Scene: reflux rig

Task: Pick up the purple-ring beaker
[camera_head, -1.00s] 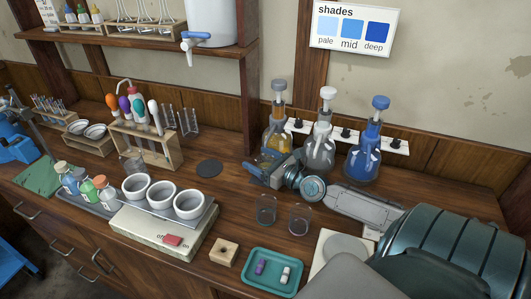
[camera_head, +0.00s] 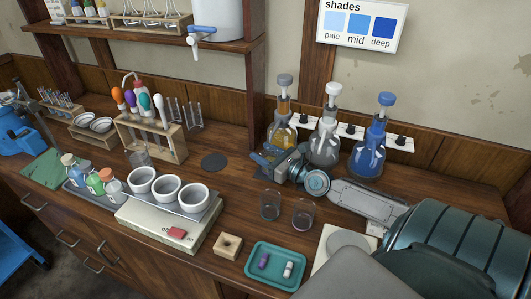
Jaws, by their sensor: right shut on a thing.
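Two small clear beakers stand upright side by side on the wooden bench in front of my right forearm. The right one (camera_head: 302,214) has a faint purplish tint, so it looks like the purple-ring beaker; the ring itself is too small to make out. The left clear beaker (camera_head: 270,206) looks greyer. My right gripper (camera_head: 267,157) is behind and left of both beakers, apart from them. My left gripper is not in view.
A clear bottle (camera_head: 324,143) and a blue bottle (camera_head: 373,147) stand behind my right arm. A teal tray (camera_head: 255,278), wooden block (camera_head: 228,246) and hotplate (camera_head: 150,235) with white cups lie in front. A dark round mat (camera_head: 214,162) has free bench around it.

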